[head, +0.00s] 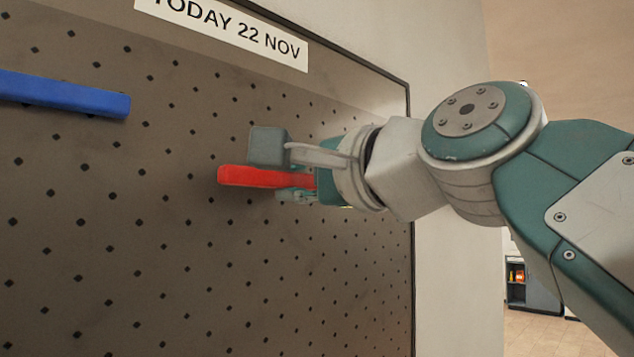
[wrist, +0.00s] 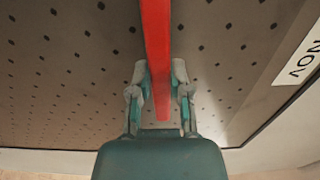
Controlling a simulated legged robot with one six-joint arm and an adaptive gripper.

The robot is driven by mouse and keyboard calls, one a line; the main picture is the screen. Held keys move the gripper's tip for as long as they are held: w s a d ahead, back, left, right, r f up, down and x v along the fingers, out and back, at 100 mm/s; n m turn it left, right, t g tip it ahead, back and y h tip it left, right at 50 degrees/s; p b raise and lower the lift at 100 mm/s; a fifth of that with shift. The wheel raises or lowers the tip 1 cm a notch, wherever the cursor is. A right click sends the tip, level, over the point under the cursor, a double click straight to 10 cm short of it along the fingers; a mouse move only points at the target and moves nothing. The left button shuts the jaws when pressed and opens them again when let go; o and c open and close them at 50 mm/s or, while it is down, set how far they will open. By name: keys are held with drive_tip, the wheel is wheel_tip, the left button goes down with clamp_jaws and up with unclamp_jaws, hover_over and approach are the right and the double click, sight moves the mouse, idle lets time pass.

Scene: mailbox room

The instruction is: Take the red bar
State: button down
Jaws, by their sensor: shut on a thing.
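The red bar (head: 250,176) is a long straight bar at the perforated board in the middle of the head view. In the wrist view the red bar (wrist: 156,50) runs from the top edge down between my fingers. My gripper (head: 290,172) is shut on the bar near its right end, with a finger on each side. It also shows in the wrist view (wrist: 159,90). Part of the bar is hidden behind my gripper in the head view. I cannot tell whether the bar touches the board.
A blue bar (head: 65,94) is on the board (head: 120,250) at the upper left. A white sign (head: 225,30) reading "TODAY 22 NOV" is at the top. The board's dark right edge (head: 411,270) is near my wrist. A dark shelf (head: 533,285) stands far off at the right.

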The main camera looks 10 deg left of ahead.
drive_tip(key=shift+s+d, duration=0.2)
drive_tip(key=shift+d, duration=0.1)
drive_tip(key=shift+s+d, duration=0.35)
drive_tip(key=v, duration=0.7)
idle(0.6)
drive_tip(key=shift+a, duration=0.15)
